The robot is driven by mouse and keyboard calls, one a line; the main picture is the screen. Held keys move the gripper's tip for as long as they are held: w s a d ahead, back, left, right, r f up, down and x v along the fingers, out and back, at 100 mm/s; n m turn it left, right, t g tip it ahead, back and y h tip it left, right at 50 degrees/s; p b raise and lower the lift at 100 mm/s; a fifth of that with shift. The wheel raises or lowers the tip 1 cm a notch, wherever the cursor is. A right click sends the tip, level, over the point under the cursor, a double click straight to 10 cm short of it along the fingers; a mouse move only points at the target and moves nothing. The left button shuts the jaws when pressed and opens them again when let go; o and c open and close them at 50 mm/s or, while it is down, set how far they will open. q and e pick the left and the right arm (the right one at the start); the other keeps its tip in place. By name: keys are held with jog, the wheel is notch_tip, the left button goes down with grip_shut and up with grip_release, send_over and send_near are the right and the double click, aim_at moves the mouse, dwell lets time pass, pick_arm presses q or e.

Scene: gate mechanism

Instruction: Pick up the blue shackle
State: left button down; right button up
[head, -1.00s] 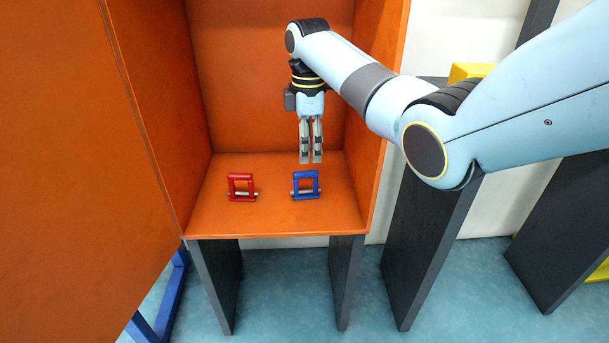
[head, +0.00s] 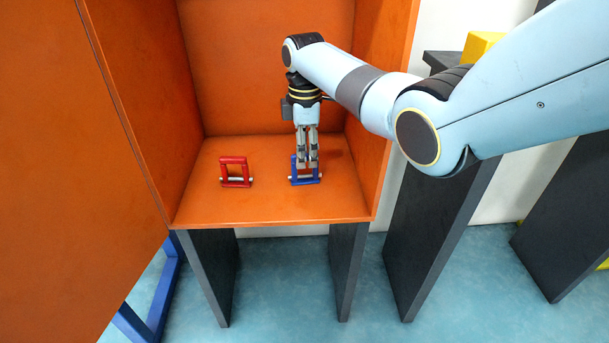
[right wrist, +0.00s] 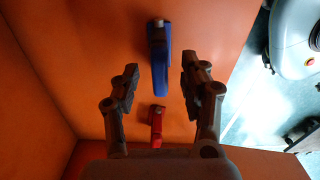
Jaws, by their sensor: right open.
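The blue shackle (head: 306,181) stands on the orange cabinet floor, right of the middle, with a pale pin across it. My right gripper (head: 308,167) points down over it and hides part of its top in the head view. In the right wrist view the blue shackle (right wrist: 160,66) lies beyond the two parted fingers, in line with the gap between them. The gripper (right wrist: 160,80) is open and empty. Contact with the shackle cannot be told. My left gripper is not in view.
A red shackle (head: 235,172) stands to the left on the same orange floor (head: 270,207). Orange walls enclose the cabinet at the back and sides, and a large orange panel (head: 70,170) stands at the left. The front is open.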

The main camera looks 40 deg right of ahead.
jog(key=shift+f, duration=0.75)
jog(key=shift+r, duration=0.1)
jog(key=c, duration=0.3)
grip_shut()
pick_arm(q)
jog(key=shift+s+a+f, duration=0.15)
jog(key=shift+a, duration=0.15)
